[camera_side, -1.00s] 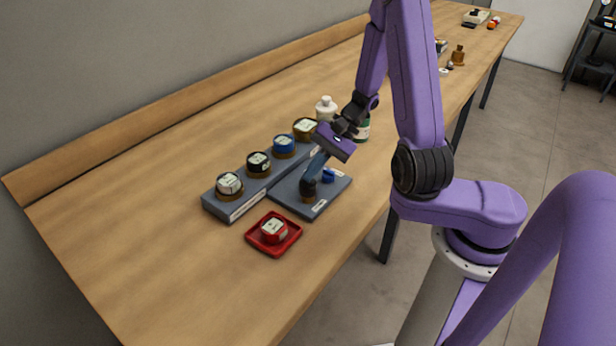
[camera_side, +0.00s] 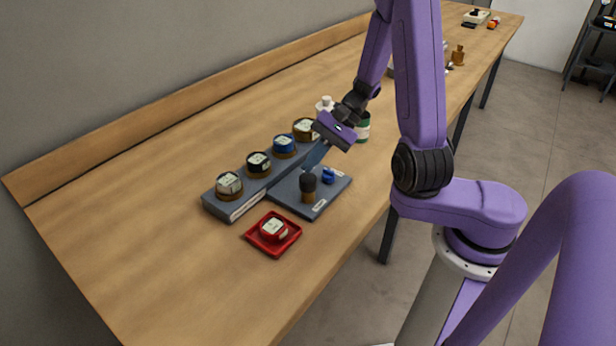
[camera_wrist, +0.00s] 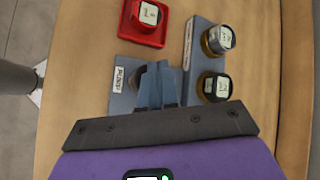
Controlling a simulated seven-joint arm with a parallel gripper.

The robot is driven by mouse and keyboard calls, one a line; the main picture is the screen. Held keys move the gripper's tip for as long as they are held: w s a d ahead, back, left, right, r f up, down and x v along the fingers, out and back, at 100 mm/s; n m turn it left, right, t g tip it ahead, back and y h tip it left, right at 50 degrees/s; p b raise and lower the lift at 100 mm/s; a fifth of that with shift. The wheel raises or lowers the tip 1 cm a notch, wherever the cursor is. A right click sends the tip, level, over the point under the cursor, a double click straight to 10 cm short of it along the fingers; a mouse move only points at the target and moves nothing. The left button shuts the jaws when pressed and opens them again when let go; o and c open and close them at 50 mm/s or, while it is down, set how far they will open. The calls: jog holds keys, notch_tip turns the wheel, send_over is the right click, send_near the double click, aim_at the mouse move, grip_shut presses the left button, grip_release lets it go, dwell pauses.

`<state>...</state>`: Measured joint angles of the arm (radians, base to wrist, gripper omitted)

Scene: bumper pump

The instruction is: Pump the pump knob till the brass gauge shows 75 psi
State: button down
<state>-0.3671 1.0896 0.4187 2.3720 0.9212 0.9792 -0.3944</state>
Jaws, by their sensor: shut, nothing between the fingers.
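The pump knob (camera_side: 307,181) is a dark, rounded knob upright on a brass stem, on a blue-grey base plate (camera_side: 285,195). My gripper (camera_side: 309,168) is shut and empty, its fingertips close to the knob's top; whether they touch it I cannot tell. In the wrist view my gripper (camera_wrist: 158,68) points over the plate (camera_wrist: 122,97), and its fingers largely hide the knob. The brass gauge (camera_side: 305,129) appears to be the far one in the row on a blue-grey rail (camera_side: 215,204). Its reading is too small to make out.
A blue gauge (camera_side: 284,146), a black gauge (camera_side: 258,163) and a pale grey one (camera_side: 229,184) share the rail. A small blue part (camera_side: 328,175) sits beside the knob. A red gauge (camera_side: 273,228) sits in a red tray (camera_side: 256,241). White bottle (camera_side: 325,108) stands behind.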

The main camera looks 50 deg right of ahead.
aim_at(309, 181)
jog(key=shift+r, duration=2.45)
jog(key=shift+s+a+n+g, duration=0.2)
jog(key=shift+a+n+g, duration=0.7)
jog(key=shift+n, duration=0.2)
jog(key=s+a+r+n+g+h, duration=0.1)
jog(key=s+n+h, duration=0.7)
jog(key=s+n, duration=1.1)
jog(key=shift+s+a+r+n, duration=0.35)
jog(key=shift+a+r+n, duration=0.5)
jog(key=shift+n, duration=1.15)
jog(key=shift+d+r, duration=0.1)
jog(key=shift+d, duration=0.05)
